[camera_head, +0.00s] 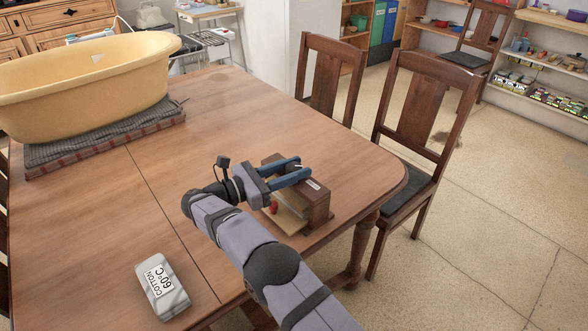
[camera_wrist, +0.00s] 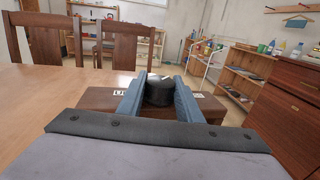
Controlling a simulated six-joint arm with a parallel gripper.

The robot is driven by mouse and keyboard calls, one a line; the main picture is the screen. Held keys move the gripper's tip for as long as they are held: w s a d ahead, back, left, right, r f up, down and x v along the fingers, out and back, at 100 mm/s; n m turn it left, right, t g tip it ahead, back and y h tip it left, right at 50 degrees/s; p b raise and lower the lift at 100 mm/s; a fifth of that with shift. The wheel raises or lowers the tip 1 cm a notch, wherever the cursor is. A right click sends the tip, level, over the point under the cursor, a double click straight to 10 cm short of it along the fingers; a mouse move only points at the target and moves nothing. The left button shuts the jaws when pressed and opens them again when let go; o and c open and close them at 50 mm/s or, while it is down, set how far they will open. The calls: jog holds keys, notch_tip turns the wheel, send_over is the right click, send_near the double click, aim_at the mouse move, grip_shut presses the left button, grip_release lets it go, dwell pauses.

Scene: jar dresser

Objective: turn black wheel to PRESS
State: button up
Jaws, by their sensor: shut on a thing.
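The black wheel (camera_wrist: 159,92) sits on top of a dark brown wooden box (camera_head: 318,208) near the table's right end. A light pointer mark shows on the wheel's top in the wrist view. My gripper (camera_head: 296,170) is over the box with its two blue fingers closed on the wheel from both sides; it also shows in the wrist view (camera_wrist: 160,88). White labels lie on the box top on both sides of the wheel. The left label (camera_wrist: 120,93) is partly hidden by a finger, and the right label (camera_wrist: 197,96) is too small to read.
A yellow tub (camera_head: 85,85) stands on a folded grey cloth (camera_head: 105,130) at the table's far left. A grey packet marked COTTON 60°C (camera_head: 162,287) lies at the near left. Wooden chairs (camera_head: 425,120) stand beyond the table's right edge. The table middle is clear.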

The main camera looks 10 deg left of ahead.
aim_at(287, 172)
dwell(0.3)
jog(key=o, duration=1)
jog(key=shift+o, duration=0.2)
jog(key=shift+b+v, duration=0.45)
jog(key=shift+v, duration=3.25)
